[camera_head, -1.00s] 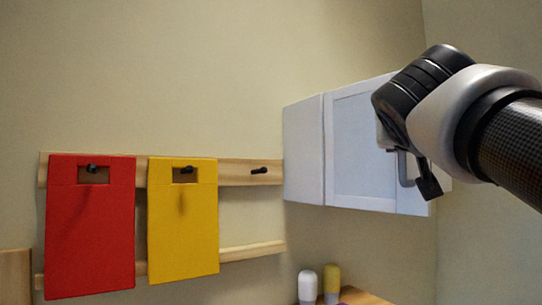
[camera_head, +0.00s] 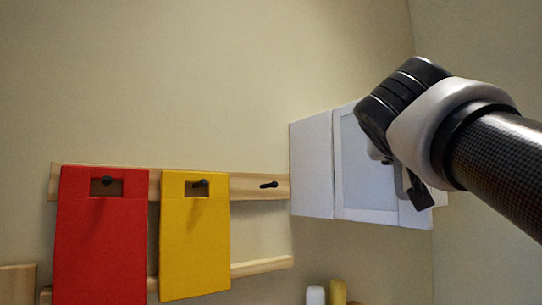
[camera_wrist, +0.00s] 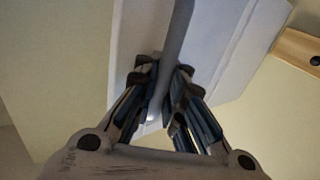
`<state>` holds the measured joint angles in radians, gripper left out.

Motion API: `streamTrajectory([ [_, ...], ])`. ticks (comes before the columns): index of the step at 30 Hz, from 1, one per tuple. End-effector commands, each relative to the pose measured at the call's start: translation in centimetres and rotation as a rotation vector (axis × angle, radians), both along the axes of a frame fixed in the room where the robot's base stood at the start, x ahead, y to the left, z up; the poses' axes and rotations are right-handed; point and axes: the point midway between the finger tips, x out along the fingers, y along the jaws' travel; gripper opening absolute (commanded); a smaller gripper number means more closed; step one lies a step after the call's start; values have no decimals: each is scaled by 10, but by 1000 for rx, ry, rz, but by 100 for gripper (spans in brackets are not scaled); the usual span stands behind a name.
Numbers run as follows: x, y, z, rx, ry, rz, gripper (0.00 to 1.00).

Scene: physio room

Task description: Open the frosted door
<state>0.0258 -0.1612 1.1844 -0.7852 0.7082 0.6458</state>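The frosted door (camera_head: 368,170) is a pale-framed panel with a bluish-grey inset on the front of the white wall cabinet (camera_head: 312,170). It looks closed, but my arm covers its right part. In the wrist view, the handle (camera_wrist: 178,35) runs down between the two fingers of my gripper (camera_wrist: 163,75). The fingertips sit close against both sides of the bar and look shut on it.
A red board (camera_head: 102,245) and a yellow board (camera_head: 194,245) hang from pegs on a wooden wall rail (camera_head: 248,187) left of the cabinet. A white bottle top (camera_head: 315,295) and a yellow one (camera_head: 338,292) show below the cabinet. A plain wall lies to the right.

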Motion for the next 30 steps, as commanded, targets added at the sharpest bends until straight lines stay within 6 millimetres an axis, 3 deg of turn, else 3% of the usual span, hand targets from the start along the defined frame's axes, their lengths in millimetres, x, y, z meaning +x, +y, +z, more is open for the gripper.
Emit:
streamTrajectory([
  [10,-1,-1,-1,1,4,-4,30],
  [20,-1,0,-1,1,3,-2,31],
  [25,-16,9,0,2,1,0,31],
  [30,-49,27,0,2,0,4,31],
])
